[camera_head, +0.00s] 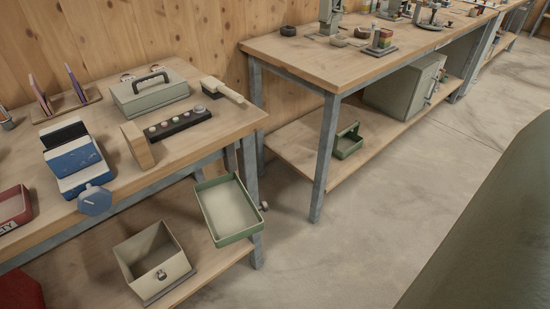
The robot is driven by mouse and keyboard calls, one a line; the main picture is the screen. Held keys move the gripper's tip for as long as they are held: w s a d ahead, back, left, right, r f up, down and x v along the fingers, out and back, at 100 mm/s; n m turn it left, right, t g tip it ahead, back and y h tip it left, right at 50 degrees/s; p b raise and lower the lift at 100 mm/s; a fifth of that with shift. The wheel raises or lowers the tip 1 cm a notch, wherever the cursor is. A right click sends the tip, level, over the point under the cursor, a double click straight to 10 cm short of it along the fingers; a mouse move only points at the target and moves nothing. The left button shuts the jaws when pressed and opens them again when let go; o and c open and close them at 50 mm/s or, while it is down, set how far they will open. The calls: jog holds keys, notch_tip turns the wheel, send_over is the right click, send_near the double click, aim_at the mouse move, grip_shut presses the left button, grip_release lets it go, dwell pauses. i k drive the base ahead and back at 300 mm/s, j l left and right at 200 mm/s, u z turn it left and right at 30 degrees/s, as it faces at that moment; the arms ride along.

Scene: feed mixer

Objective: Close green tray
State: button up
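The green tray (230,208) is a shallow rectangular tray with a green rim and a pale, empty inside. It is at the right end of the left workbench, below the bench top and beside its front right leg. It looks tilted and extends past the bench's right end. A small round knob shows near its right corner. How the tray is mounted is hard to tell. My gripper is not in view.
The left workbench (190,152) carries a grey-green case (149,96), a brush and a blue device (74,160). An open pale bin (152,258) sits on its lower shelf. Concrete floor (330,262) is clear on the right. A large dark green surface (490,245) fills the lower right.

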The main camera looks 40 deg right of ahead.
aim_at(230, 215)
jog(key=k+l, duration=0.15)
jog(key=l, duration=0.25)
jog(key=k+l, duration=0.15)
jog(key=l, duration=0.25)
jog(key=k+l, duration=0.15)
jog(key=l, duration=0.25)
jog(key=k+l, duration=0.15)
jog(key=l, duration=0.25)
